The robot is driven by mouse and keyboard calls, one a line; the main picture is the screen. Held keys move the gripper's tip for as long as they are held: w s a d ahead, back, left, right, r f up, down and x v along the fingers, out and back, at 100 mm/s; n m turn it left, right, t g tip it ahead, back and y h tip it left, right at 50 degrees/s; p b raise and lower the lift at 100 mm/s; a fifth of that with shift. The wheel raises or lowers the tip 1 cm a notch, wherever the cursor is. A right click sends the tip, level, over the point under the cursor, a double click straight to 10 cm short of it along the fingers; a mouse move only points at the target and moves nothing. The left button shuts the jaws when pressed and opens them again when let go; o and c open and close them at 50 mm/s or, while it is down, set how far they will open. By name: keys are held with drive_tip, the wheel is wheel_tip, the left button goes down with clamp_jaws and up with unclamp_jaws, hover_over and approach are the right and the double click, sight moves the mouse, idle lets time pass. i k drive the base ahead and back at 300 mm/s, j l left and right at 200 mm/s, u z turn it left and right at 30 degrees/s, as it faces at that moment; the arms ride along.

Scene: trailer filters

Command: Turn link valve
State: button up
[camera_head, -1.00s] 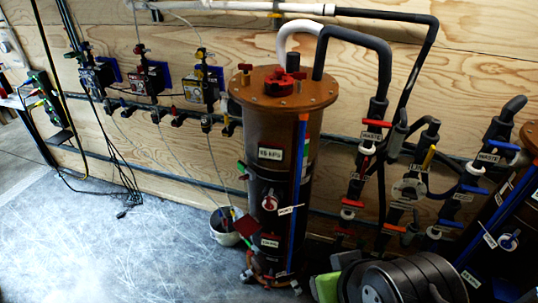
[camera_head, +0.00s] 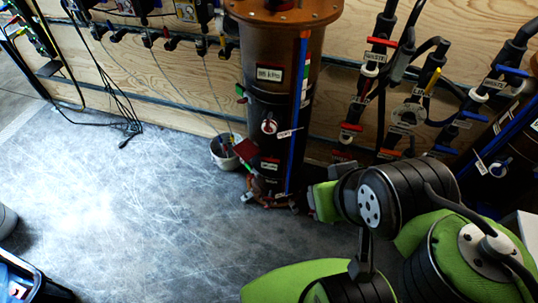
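The pipe valves stand on the plywood wall at the right. The middle pipe between the two tall columns carries a yellow lever (camera_head: 432,82) and a grey round fitting (camera_head: 408,115). My green and black arm shows at the lower right, below the valves. No gripper fingers are visible.
A tall brown and black filter column (camera_head: 266,85) with a blue strip stands left of the valves. A white bucket (camera_head: 225,152) stands at its foot. A second column (camera_head: 505,150) is at the right edge.

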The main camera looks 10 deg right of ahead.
sight(432, 78)
drive_tip(key=z, duration=2.3)
